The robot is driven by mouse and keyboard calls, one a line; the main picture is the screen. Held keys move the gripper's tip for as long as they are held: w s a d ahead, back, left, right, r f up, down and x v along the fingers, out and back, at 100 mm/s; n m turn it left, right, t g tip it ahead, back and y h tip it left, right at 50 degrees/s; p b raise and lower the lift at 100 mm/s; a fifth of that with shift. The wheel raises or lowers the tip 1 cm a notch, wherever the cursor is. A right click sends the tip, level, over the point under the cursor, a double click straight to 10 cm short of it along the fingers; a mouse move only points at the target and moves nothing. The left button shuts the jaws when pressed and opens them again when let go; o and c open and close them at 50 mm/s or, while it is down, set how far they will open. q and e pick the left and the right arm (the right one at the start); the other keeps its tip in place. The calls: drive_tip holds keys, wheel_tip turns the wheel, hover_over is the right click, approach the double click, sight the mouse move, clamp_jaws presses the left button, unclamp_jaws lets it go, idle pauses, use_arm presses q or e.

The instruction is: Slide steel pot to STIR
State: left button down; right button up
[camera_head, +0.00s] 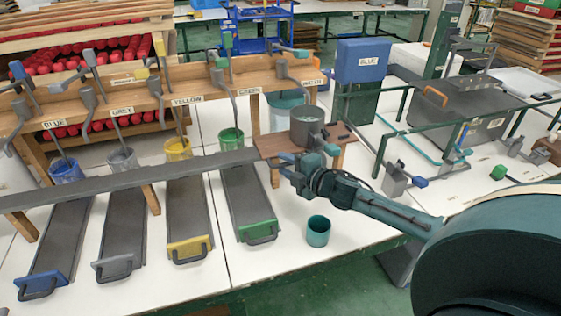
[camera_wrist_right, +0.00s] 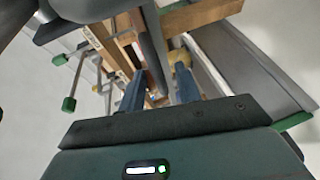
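The steel pot (camera_head: 307,127) is a grey open cylinder standing upright on a brown wooden ledge (camera_head: 270,148) at the right end of the long grey rail. My right gripper (camera_head: 296,170) is just in front of and below the pot, by the ledge's front edge. In the right wrist view its two blue fingers (camera_wrist_right: 158,92) stand apart with a gap between them. I cannot tell whether it touches the pot or ledge. The pot is not clearly recognisable in the wrist view. I cannot read a STIR label. My left gripper is not in view.
Blue (camera_head: 66,170), grey (camera_head: 122,159), yellow (camera_head: 178,149) and green (camera_head: 230,139) paint buckets stand behind the rail. Sloping trays with coloured handles lie in front. A teal cup (camera_head: 317,231) stands on the white table below my arm. Green rails (camera_head: 380,150) stand to the right.

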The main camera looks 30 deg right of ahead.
drive_tip(key=shift+x, duration=1.35)
